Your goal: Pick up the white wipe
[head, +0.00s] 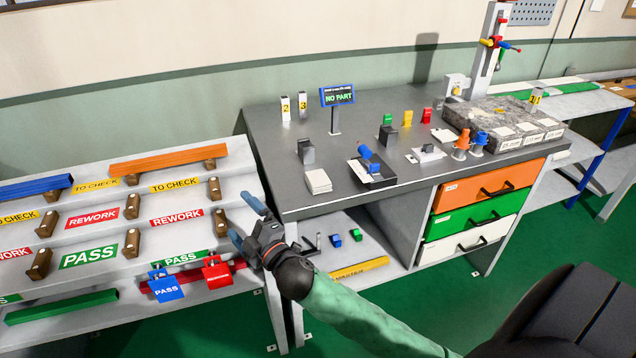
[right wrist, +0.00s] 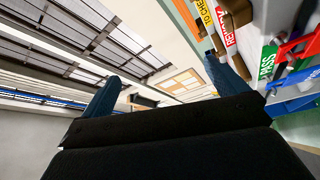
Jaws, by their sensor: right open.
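A white square stack (head: 318,181), which looks like the white wipe, lies flat near the front left edge of the grey workbench (head: 290,207). My right gripper (head: 241,217) is open and empty, left of and below the stack, between the bench and the sorting rack. Its fingers point up and left, away from the stack. In the right wrist view the two blue fingers (right wrist: 162,72) are spread with nothing between them, and no white stack shows there. My left gripper is not in view.
A black tray (head: 377,181) with blue items stands right of the stack. The sloped rack (head: 95,245) carries coloured bars, labels and a red padlock-like tag (head: 217,273) close to my right gripper. A lower shelf (head: 335,262) holds small blue and green blocks. The bench left of the stack looks clear.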

